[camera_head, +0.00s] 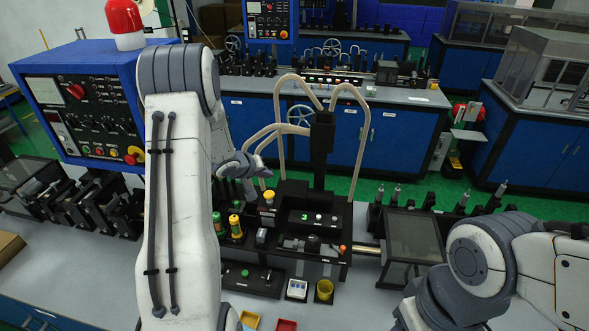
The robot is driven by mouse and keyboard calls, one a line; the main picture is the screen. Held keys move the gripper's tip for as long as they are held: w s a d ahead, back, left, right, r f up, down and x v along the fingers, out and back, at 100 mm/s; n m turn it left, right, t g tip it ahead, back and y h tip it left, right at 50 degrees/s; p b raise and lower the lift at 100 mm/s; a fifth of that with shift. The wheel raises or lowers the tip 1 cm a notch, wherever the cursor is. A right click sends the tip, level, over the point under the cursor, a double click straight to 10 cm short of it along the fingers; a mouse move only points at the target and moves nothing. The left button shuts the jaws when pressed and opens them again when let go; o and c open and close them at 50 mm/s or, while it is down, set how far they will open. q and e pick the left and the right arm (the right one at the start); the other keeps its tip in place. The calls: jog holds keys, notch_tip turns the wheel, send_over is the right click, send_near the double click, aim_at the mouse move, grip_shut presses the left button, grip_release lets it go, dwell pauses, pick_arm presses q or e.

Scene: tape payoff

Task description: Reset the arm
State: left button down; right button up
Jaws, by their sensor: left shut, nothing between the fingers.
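My left arm (180,200) is raised and fills the left middle of the head view. Its upper white link hides part of the bench and the blue control box. My left gripper (262,170) shows small and dark grey past the arm, above the black machine. It is shut and empty, and its fingertips are hard to make out. My right arm (480,265) is folded in at the lower right. Its gripper is not in view.
A black machine (318,220) with a "3" display and beige curved tubes (290,115) stands mid-bench. A blue control box (85,110) with a red lamp (124,22) is at left.

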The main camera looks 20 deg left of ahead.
pick_arm(q)
jog(key=s+d+m+g+b, duration=0.1)
jog(key=s+d+m+b, duration=0.15)
jog(key=d, duration=0.45)
jog(key=s+d+m+g+y+b, duration=0.1)
jog(key=s+d+m+b, duration=0.1)
jog(key=d+b, duration=0.3)
jog(key=s+d+m+g+b, duration=0.1)
jog(key=s+d+m+b, duration=0.1)
jog(key=d, duration=0.6)
jog(key=s+d+f+m+g+b, duration=0.2)
jog(key=s+d+m, duration=0.1)
jog(key=s, duration=0.7)
jog(key=s+d+f+m+g+h+b, duration=0.1)
jog(key=s+d+f+m+g+b, duration=0.1)
jog(key=s+d, duration=0.4)
jog(key=s+d+f+m+g+b, duration=0.2)
jog(key=s+d+m+b, duration=0.1)
jog(key=s, duration=1)
jog(key=shift+s+d+m+b, duration=0.35)
jog(key=shift+d+m, duration=0.2)
jog(key=shift+d, duration=0.2)
